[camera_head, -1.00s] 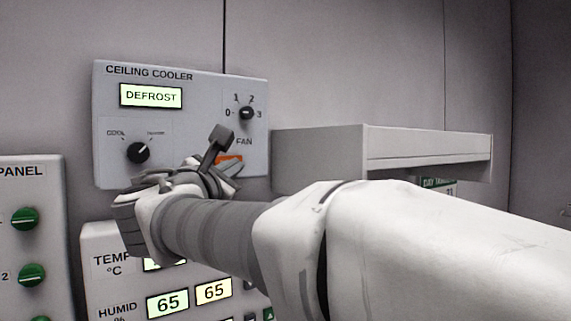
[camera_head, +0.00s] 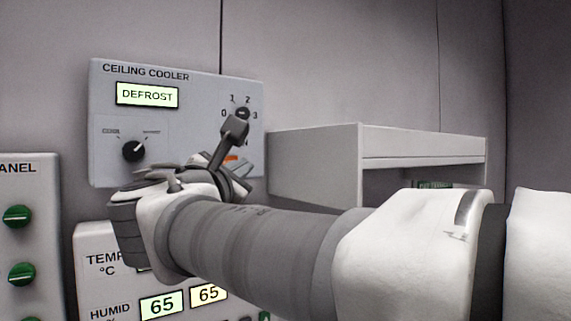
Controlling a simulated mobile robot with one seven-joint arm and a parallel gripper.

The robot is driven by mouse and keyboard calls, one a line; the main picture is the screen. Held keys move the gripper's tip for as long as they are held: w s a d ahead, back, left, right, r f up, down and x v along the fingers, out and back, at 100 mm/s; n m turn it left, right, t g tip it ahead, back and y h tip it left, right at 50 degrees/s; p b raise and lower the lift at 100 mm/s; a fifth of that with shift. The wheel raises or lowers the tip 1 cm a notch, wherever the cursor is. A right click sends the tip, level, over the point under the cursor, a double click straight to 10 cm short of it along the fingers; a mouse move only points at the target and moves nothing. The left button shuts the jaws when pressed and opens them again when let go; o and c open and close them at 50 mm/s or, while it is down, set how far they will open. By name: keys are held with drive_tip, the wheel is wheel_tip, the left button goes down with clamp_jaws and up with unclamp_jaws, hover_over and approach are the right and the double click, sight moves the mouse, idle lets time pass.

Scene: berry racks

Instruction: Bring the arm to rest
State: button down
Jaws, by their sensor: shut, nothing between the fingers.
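My arm (camera_head: 270,245) reaches in from the right across the lower half of the head view. It ends at my gripper (camera_head: 238,128), in front of the right part of the ceiling cooler panel (camera_head: 200,90). The dark fingertips point up and lie close together, with nothing seen between them. They overlap the lower edge of the fan knob (camera_head: 243,113) in the picture; whether they touch it I cannot tell. The gripper hides the FAN label and part of an orange-red piece (camera_head: 232,158). The panel's display (camera_head: 147,95) reads DEFROST.
A grey shelf-like box (camera_head: 420,143) juts from the wall to the right, behind my arm. Below the cooler panel is a temperature and humidity panel (camera_head: 95,260), partly hidden by my arm. A panel with green knobs (camera_head: 17,216) stands at the left edge.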

drive_tip(key=s+d+f+m+g+h, duration=0.25)
drive_tip(key=d+f+m+g, duration=0.25)
drive_tip(key=d+f+m, duration=0.35)
drive_tip(key=s+d+f+m+g+h, duration=0.1)
drive_tip(key=s+d+f+m+g, duration=0.35)
drive_tip(key=d+f, duration=0.65)
drive_tip(key=s+d+f+m+g+y, duration=0.3)
drive_tip(key=s+f+m+y, duration=0.3)
drive_tip(key=s+f+m, duration=0.7)
wheel_tip(320, 180, down, 2)
drive_tip(key=shift+s+f+m+g, duration=0.1)
drive_tip(key=shift+s+m+g, duration=0.35)
drive_tip(key=shift+g, duration=0.2)
idle(1.1)
